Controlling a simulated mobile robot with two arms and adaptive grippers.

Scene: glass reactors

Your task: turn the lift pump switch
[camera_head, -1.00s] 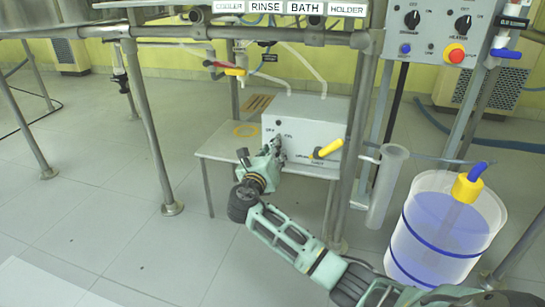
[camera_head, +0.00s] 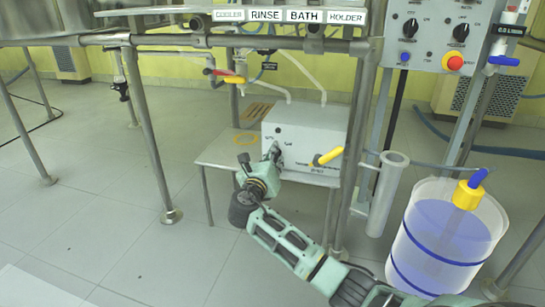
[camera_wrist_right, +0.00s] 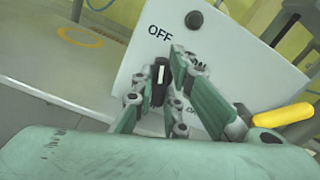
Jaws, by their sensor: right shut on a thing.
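The lift pump is a white box (camera_head: 305,128) on a low stand under the bench. Its black switch knob (camera_wrist_right: 159,82), with a white mark, shows in the right wrist view below the "OFF" label. My right gripper (camera_head: 275,153) is at the left part of the box's front face. In the right wrist view its fingers (camera_wrist_right: 165,85) are shut on the knob, one on each side. In the head view the gripper hides the knob. My left gripper is not in view.
A yellow-handled valve (camera_head: 328,157) sticks out right of the knob. A clear cylinder (camera_head: 385,193) and a bucket of liquid (camera_head: 445,235) stand to the right. Metal bench legs (camera_head: 152,135) frame the space. The floor at left is clear.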

